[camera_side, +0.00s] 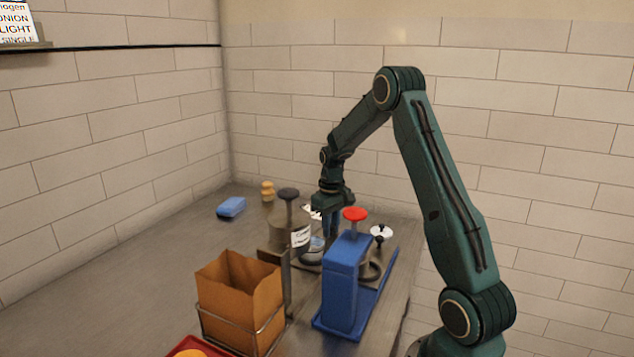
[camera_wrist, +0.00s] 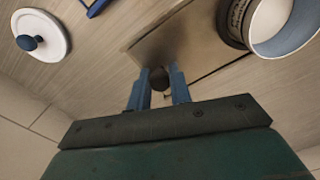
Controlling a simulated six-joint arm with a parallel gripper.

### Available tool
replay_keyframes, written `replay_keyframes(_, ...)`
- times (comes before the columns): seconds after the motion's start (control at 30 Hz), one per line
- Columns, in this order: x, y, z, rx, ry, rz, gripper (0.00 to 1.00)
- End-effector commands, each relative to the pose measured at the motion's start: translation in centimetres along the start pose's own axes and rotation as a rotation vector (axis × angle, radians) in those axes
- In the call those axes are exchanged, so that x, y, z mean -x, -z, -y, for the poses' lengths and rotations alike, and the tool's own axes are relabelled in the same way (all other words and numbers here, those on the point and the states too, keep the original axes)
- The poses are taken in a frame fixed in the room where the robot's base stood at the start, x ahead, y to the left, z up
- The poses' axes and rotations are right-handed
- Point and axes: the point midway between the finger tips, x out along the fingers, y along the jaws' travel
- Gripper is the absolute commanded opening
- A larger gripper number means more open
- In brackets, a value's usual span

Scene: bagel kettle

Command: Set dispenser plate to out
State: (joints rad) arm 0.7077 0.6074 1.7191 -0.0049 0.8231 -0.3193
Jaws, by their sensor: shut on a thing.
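My gripper (camera_wrist: 159,92) has its two blue fingers closed around a small dark round knob (camera_wrist: 159,77) in the wrist view. The knob sits at the edge of a flat brownish metal plate (camera_wrist: 185,35), which looks like the dispenser plate. How far the plate is slid in or out I cannot tell. In the side view my gripper (camera_side: 331,228) points down between a metal canister (camera_side: 285,228) with a dark-topped plunger and a blue box-shaped device (camera_side: 342,275) with a red knob. The knob and plate are hidden there.
A round lid with a knob (camera_side: 381,232) lies right of my gripper; a white lid also shows in the wrist view (camera_wrist: 55,42). A brown paper bag (camera_side: 238,292) in a wire holder and a red tray (camera_side: 178,350) stand in front. A blue sponge (camera_side: 231,207) lies back left.

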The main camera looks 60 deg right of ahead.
Motion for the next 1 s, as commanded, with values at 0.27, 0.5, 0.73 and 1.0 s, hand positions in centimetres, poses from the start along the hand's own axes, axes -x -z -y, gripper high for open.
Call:
replay_keyframes(0.27,0.1,0.2,-0.5,-0.011,-0.009,-0.012,0.41)
replay_keyframes(0.5,0.3,0.2,-0.3,-0.009,-0.007,-0.009,0.41)
replay_keyframes(0.73,1.9,0.2,-0.3,-0.009,-0.008,-0.011,0.41)
replay_keyframes(1.0,6.0,0.2,-0.3,-0.009,-0.008,-0.013,0.41)
